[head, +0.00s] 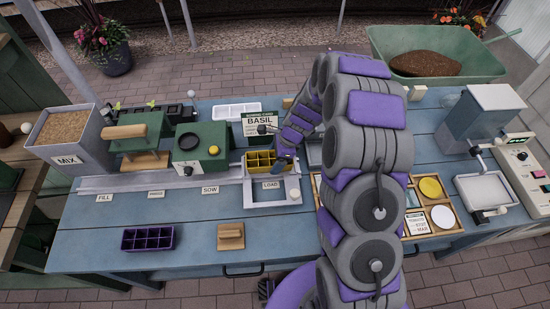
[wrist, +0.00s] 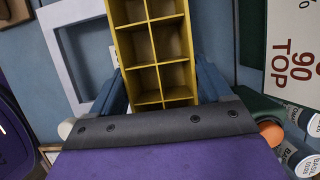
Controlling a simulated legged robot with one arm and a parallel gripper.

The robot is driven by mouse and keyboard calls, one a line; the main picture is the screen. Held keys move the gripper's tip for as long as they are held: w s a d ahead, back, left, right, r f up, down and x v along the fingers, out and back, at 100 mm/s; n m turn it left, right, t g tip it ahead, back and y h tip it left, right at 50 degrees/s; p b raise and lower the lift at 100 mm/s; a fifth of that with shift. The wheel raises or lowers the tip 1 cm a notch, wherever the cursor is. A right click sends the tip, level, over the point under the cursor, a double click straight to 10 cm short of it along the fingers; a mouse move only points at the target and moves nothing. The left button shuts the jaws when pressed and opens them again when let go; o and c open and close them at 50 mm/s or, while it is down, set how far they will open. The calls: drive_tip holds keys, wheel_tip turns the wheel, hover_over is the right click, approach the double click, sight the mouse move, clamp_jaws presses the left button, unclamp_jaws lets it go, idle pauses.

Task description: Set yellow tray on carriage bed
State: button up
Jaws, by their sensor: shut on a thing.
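The yellow tray (head: 262,155), divided into several square cells, is at the back edge of the pale carriage bed (head: 249,194) by the LOAD label. My gripper (head: 284,160) is shut on the tray, reaching it from the right. In the wrist view the tray (wrist: 158,50) runs up between two blue fingers (wrist: 160,90). The carriage's open square frame (wrist: 62,60) shows to the left of the tray there, its middle empty and the blue table visible through it. I cannot tell how high the tray is above the rail.
Behind the tray stands the BASIL sign (head: 262,126); a green machine (head: 201,150) is to its left. A purple tray (head: 147,238) and a wooden block (head: 231,236) lie at the front. A wooden organiser (head: 435,205) is right of my arm.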

drive_tip(key=shift+a+f, duration=0.1)
drive_tip(key=o, duration=1.3)
drive_tip(key=p+v, duration=0.3)
drive_tip(key=v, duration=0.9)
drive_tip(key=s+r+n, duration=0.5)
drive_tip(key=s+r, duration=0.4)
drive_tip(key=s+d+r+n+h, duration=0.1)
drive_tip(key=s+r+n, duration=0.2)
drive_tip(key=s, duration=0.6)
drive_tip(key=s+d+r+n+g+h, duration=0.1)
drive_tip(key=s+d+r+n+h, duration=0.1)
drive_tip(key=s+n, duration=0.3)
drive_tip(key=s+d+r+n+h, duration=0.1)
drive_tip(key=s+r+n, duration=0.3)
drive_tip(key=s, duration=0.9)
drive_tip(key=shift+d+n+g, duration=0.25)
drive_tip(key=shift+n+g, duration=0.15)
drive_tip(key=shift+n, duration=0.1)
